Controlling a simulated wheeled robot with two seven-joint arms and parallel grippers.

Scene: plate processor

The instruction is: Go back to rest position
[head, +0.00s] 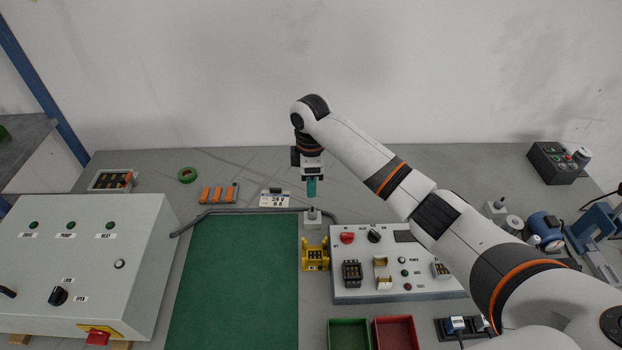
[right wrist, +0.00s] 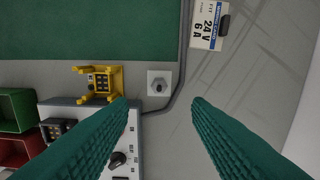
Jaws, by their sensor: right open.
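My right gripper (head: 311,188) hangs above the table near its back middle, pointing down. In the right wrist view its two green ribbed fingers (right wrist: 160,105) are spread apart, with nothing between them but the table surface below. The arm reaches in from the lower right of the head view. My left gripper does not show in either view.
Below are a small white block with a dark knob (head: 312,217), a yellow fixture (head: 315,255), a white control panel (head: 385,294) and a 24 V box (head: 274,199). A green mat (head: 235,275) is clear. A large switch box (head: 90,260) stands left.

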